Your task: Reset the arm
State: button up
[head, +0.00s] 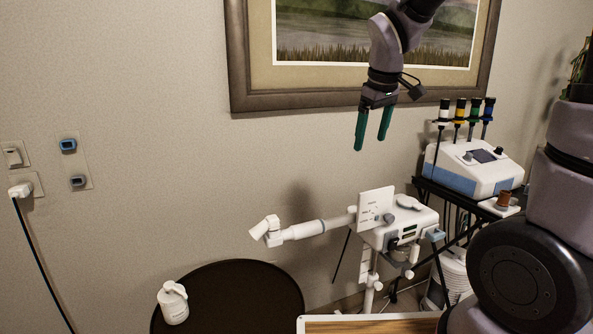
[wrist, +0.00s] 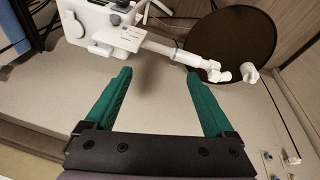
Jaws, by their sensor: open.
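My gripper (head: 372,130) hangs in the air in the upper middle of the head view, in front of the wall and the lower edge of a framed picture. Its two green fingers point down, are spread apart and have nothing between them. In the wrist view my gripper (wrist: 158,78) also shows open and empty, with the wall seen between and beyond the fingers.
A white device with a jointed arm (head: 400,228) stands below my gripper, apart from it. A round dark table (head: 245,295) holds a white bottle (head: 172,303). A white and blue machine (head: 470,168) stands at right. Wall sockets (head: 68,146) are at left.

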jog(key=s+d+r+m+t, duration=0.1)
jog(key=s+d+r+m, duration=0.2)
jog(key=s, duration=0.4)
jog(key=s+d+r+m+t+y, duration=0.1)
jog(key=s+d+r+m+t, duration=0.1)
jog(key=s+d+r+m, duration=0.2)
jog(key=s+r+m, duration=0.1)
jog(key=s+m, duration=0.2)
jog(key=m, duration=0.1)
jog(key=shift+s+t+y, duration=0.3)
jog(key=shift+s, duration=0.1)
